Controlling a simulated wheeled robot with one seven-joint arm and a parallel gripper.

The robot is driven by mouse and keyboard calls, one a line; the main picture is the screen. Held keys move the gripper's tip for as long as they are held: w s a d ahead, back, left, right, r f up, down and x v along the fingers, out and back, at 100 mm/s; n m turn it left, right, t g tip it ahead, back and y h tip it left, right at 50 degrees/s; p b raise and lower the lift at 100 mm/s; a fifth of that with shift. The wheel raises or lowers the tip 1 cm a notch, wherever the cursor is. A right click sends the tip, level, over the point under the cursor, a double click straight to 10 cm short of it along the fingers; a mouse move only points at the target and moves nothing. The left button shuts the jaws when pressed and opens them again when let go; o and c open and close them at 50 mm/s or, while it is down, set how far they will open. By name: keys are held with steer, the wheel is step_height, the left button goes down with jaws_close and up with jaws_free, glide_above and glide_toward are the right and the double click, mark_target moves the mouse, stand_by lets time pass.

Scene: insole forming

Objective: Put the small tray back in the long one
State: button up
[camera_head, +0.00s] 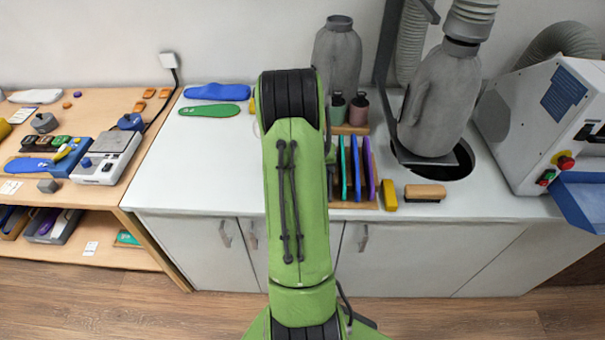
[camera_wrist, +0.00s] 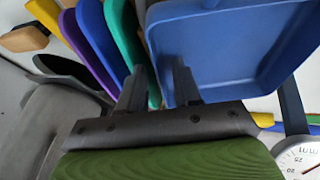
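A blue tray with raised walls (camera_wrist: 225,45), seen tilted, fills the upper right of the wrist view. It looks like the small tray, but I cannot be sure. My gripper (camera_wrist: 160,85) has its two dark fingers apart, with a clear gap between them. The right finger overlaps the tray's near left corner. The left finger lies outside it, in front of a green board. I see no firm grip on the tray. In the head view my arm hides the gripper and this tray. I cannot identify the long tray in either view.
Upright coloured boards (camera_head: 357,168) stand in a wooden rack on the white counter (camera_head: 200,160), beside a yellow block (camera_head: 389,195) and a brush (camera_head: 425,192). A grey bin (camera_head: 52,228) sits on the left lower shelf.

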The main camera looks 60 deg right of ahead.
steer(key=shift+r, duration=0.1)
jaws_close()
steer(key=shift+r, duration=0.1)
step_height(320, 180, up, 18)
steer(key=p, duration=0.1)
steer(key=shift+p, duration=0.4)
